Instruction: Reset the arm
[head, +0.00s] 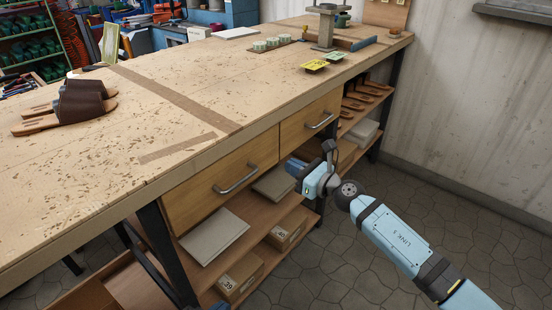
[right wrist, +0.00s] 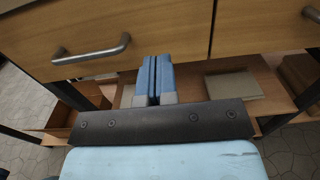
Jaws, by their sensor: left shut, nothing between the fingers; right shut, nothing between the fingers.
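My right gripper (head: 293,167) is in front of the workbench (head: 165,192), just below the front edge and close to the drawer fronts. Its arm reaches in from the lower right. In the right wrist view, the two blue fingers of this gripper (right wrist: 154,68) are together with nothing between them. They point toward the lower edge of the drawers. I cannot tell whether they touch the wood. My left gripper does not show in either view.
Metal drawer handles (head: 236,179) stick out near my right gripper. Shelves below hold boxes (head: 286,230) and flat slabs (head: 213,236). Open stone floor (head: 465,222) lies right.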

